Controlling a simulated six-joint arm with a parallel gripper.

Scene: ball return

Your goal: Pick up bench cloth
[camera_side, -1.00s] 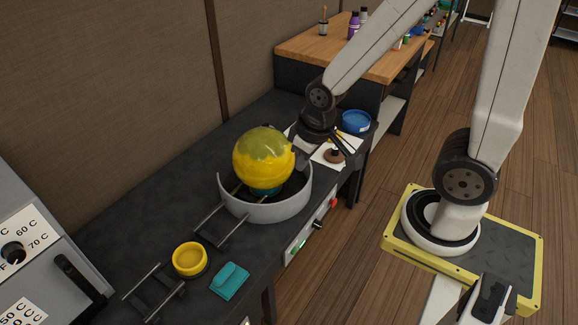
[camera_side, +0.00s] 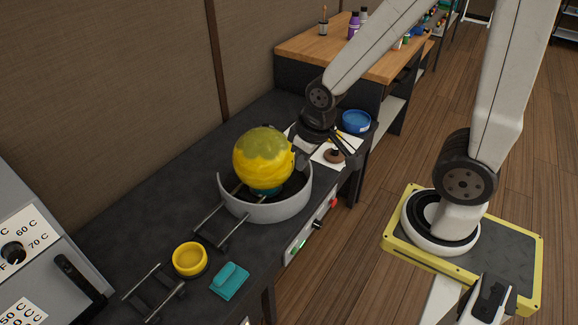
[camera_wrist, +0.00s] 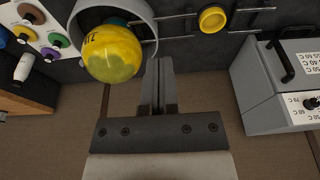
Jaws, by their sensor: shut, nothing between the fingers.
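The bench cloth (camera_side: 229,281) is a folded teal piece lying flat on the dark bench top, near the front edge and right of the yellow ring. I cannot make it out in the wrist view. My gripper (camera_wrist: 158,62) is shut and empty in the wrist view, its two fingers together beside the yellow ball (camera_wrist: 112,53). My gripper is well away from the cloth, towards the far end of the bench.
A yellow ring (camera_side: 190,258) stands by metal rails (camera_side: 153,292) on the bench. A grey control box with temperature labels (camera_side: 30,245) fills the left. A blue tub (camera_side: 356,121) and a white sheet (camera_side: 331,152) lie at the far end.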

